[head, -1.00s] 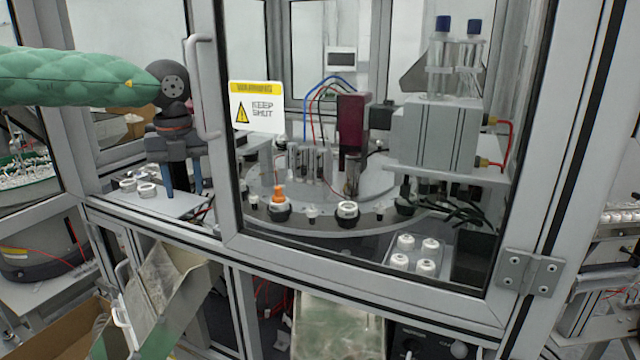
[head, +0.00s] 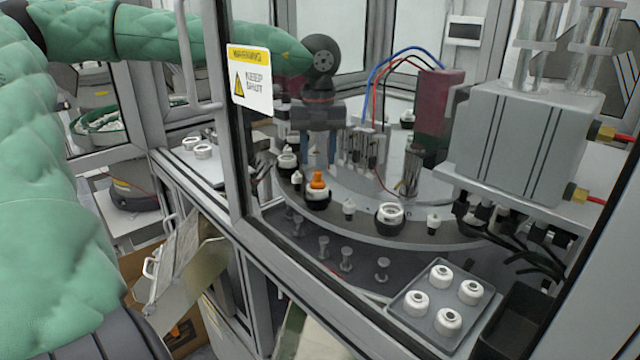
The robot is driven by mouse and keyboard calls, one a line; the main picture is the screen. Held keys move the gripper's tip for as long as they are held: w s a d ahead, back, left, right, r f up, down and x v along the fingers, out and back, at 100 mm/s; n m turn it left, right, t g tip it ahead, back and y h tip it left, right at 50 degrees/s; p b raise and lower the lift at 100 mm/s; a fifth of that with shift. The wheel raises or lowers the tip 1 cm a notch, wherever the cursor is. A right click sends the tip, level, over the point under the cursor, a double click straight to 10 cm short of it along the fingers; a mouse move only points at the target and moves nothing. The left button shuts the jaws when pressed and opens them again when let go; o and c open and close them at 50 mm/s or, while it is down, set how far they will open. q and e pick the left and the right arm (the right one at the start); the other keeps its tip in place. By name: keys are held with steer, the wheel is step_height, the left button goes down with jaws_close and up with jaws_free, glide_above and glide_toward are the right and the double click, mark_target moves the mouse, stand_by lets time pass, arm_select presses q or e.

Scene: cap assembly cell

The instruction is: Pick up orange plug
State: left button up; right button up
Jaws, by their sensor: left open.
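The orange plug (head: 317,181) stands upright in a white ring on a black holder (head: 317,195), at the near edge of the round turntable. My left gripper (head: 320,160) is inside the cell, pointing down, with its blue fingers apart and nothing visible between them. In the picture the fingers end just above the plug, seemingly behind it; the exact gap in depth is hard to tell. The plug is unobstructed. My right gripper is out of view.
The door frame and its warning sign (head: 250,80) stand in front of my left arm. Other holders line the turntable, one with a white ring (head: 390,214). A grey block (head: 520,140) is at right. A tray (head: 408,306) holds several white caps.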

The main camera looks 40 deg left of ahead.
arm_select(q)
step_height(320, 180, down, 4)
steer(key=shift+r, duration=0.15)
steer(key=shift+a+f, duration=0.1)
steer(key=shift+f, duration=0.35)
steer(key=c, duration=0.5)
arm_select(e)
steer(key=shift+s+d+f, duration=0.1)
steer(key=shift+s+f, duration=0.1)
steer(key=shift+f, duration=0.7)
arm_select(q)
steer(key=shift+r, duration=0.1)
